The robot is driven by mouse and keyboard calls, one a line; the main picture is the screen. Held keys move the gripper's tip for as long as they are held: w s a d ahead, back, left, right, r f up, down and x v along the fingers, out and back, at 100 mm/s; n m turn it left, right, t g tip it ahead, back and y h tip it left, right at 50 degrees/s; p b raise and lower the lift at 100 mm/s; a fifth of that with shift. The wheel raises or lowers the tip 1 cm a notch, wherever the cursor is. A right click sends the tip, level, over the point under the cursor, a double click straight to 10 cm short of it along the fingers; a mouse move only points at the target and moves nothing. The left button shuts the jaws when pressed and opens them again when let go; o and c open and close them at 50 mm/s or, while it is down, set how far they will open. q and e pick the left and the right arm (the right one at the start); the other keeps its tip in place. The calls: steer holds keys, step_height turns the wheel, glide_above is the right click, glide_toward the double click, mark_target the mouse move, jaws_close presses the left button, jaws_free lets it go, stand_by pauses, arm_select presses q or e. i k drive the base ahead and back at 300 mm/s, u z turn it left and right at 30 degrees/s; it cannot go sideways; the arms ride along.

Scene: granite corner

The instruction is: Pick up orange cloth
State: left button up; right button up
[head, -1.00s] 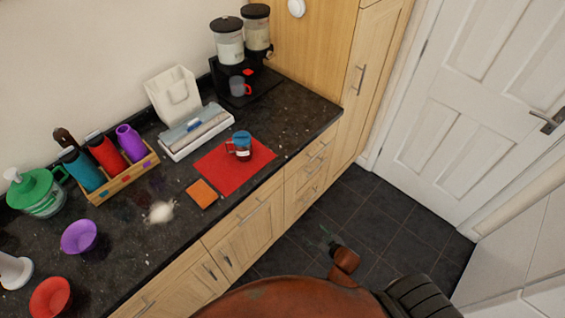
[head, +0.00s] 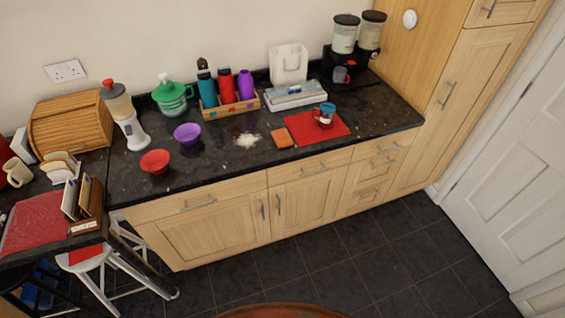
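The orange cloth (head: 282,138) is a small flat square on the dark granite counter (head: 200,168), near its front edge. It lies just left of a red mat (head: 317,127) and right of a white powdery patch (head: 247,140). Nothing covers the cloth. Neither of my grippers shows in the head view.
A blue-lidded jar (head: 324,115) stands on the red mat. Behind are a bottle crate (head: 231,109) and a blue-and-white box (head: 296,95). Purple (head: 187,133) and red (head: 155,161) bowls stand left. A stool (head: 90,259) is at lower left. The tiled floor (head: 330,265) in front is clear.

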mark_target(281, 137)
steer(key=u, duration=0.3)
steer(key=k, duration=0.25)
steer(key=z, duration=1.5)
steer(key=i, duration=1.5)
steer(key=u, duration=0.75)
steer(key=i, duration=0.7)
steer(key=u, duration=0.65)
